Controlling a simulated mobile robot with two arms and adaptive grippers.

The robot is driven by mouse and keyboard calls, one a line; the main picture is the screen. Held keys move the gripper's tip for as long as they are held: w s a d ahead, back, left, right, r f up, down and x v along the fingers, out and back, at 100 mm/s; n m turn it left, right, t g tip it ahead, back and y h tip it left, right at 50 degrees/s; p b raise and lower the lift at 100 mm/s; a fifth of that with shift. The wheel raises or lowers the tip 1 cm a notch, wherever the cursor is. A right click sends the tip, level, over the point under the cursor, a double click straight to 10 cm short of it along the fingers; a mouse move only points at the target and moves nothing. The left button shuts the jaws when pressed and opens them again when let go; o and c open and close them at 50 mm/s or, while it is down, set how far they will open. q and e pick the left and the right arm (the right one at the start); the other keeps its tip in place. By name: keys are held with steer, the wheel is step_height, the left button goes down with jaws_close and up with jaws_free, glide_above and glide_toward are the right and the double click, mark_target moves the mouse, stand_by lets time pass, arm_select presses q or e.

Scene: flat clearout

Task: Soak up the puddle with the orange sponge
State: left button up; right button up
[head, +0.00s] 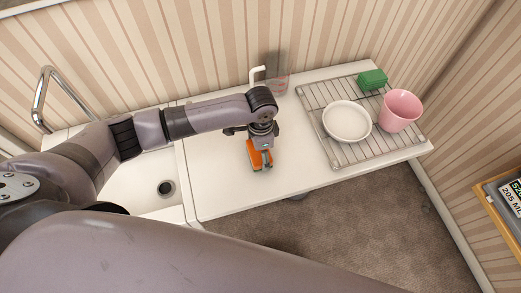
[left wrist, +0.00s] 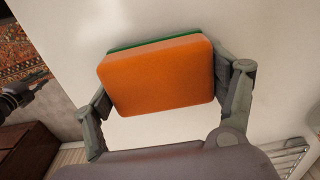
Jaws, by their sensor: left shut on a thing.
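The orange sponge (head: 259,155) has a green layer on one side. My left gripper (head: 262,148) is shut on it over the white counter, between the sink and the wire rack. In the left wrist view the orange sponge (left wrist: 158,76) sits between the two fingers, its green edge facing away. I cannot tell whether it touches the counter. I make out no puddle; the arm and sponge hide part of the counter. A dark gripper, seemingly my right one (left wrist: 32,92), shows small at the left edge of the left wrist view; its jaws are unclear.
The wire rack (head: 385,142) at the right holds a white bowl (head: 347,121), a pink cup (head: 401,111) and a green block (head: 372,79). The sink (head: 140,185) is left. The front counter is clear.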

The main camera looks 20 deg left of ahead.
arm_select(q)
steer(key=shift+f, duration=0.3)
steer(key=shift+s+f, duration=0.1)
steer(key=shift+f, duration=0.05)
stand_by(2.0)
steer(key=shift+p, duration=0.3)
step_height(320, 180, up, 5)
steer(key=p, duration=0.5)
steer(key=shift+p, duration=0.35)
steer(key=shift+r+p, duration=0.75)
steer(key=shift+r, duration=0.4)
